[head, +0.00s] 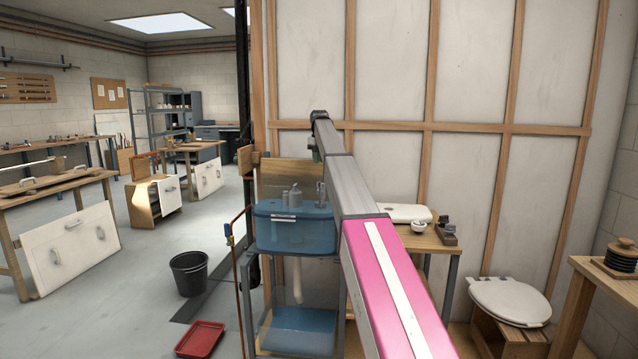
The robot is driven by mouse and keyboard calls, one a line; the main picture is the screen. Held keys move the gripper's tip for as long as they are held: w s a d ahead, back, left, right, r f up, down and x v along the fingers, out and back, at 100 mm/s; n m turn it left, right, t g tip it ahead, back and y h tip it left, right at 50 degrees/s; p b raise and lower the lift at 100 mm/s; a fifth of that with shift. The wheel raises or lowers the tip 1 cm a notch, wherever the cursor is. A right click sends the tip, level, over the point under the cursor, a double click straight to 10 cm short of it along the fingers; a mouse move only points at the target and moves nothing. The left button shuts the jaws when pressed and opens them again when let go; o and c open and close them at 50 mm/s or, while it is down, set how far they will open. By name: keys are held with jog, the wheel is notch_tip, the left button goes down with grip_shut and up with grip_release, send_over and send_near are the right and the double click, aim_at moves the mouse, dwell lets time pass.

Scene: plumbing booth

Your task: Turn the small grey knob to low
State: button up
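I cannot make out the small grey knob for certain. A blue basin (291,237) stands against a wooden board, left of my arm. A grey tap-like fitting (320,190) and a grey bottle-shaped object (295,197) stand at its back edge. My pink and grey arm reaches up across the middle of the view and covers the basin's right side. My gripper does not show; the far end of the arm is seen only as a dark joint above the basin.
A wooden table (436,241) right of my arm holds a white lid and small fittings. A toilet seat (510,301) rests on a wooden box. A black bucket (189,273) and a red tray (200,339) stand on the floor at left. Open floor lies left of them.

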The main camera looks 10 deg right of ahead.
notch_tip(320, 180, down, 11)
jog(key=n, duration=0.2)
jog(key=shift+r+n, duration=0.2)
jog(key=shift+n, duration=0.2)
dwell(0.3)
grip_shut()
